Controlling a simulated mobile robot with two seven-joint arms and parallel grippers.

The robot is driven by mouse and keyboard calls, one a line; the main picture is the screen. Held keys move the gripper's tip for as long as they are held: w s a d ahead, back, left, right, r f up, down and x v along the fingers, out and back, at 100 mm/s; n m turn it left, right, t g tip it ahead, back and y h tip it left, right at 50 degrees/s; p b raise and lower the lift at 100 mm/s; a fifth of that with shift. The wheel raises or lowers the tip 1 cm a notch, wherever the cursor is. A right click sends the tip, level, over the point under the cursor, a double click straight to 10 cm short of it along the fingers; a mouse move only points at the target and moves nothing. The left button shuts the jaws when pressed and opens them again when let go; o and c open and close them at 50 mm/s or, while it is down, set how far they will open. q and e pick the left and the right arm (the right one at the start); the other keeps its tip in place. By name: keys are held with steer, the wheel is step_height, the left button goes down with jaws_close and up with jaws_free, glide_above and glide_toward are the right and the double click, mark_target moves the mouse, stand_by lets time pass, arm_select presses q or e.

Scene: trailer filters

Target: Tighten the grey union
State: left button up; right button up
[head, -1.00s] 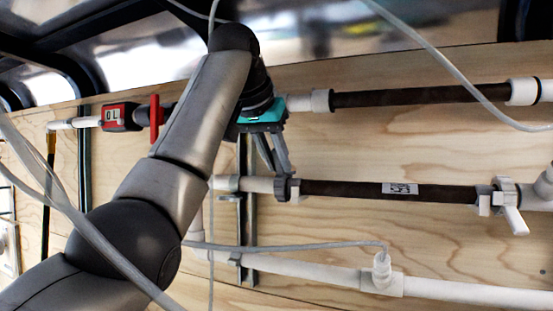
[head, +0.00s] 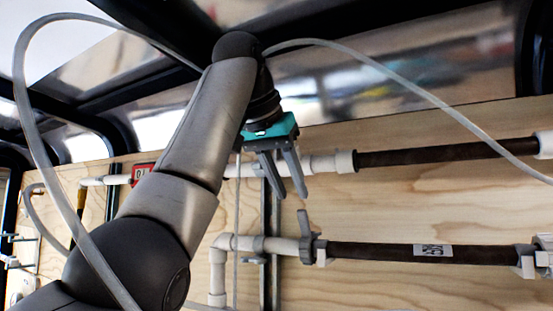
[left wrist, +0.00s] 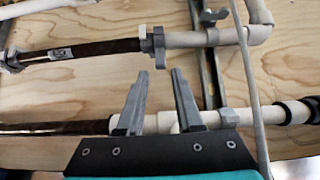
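The grey union (head: 312,246) is a ring fitting on the lower pipe, where white pipe meets a dark filter tube (head: 390,252). My right gripper is not in view.
An upper dark filter tube (head: 430,154) on white pipe runs along the wooden wall (head: 380,203), behind my left fingers. A red gauge (head: 143,172) sits on the pipe at left. A loose clear hose (head: 415,88) arches across. A metal strut (head: 270,215) stands behind the pipes.

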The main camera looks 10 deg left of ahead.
arm_select(q)
steer(key=b+v, duration=0.1)
steer(key=v, duration=0.5)
steer(key=shift+s+r, duration=0.25)
steer(key=shift+a, duration=0.1)
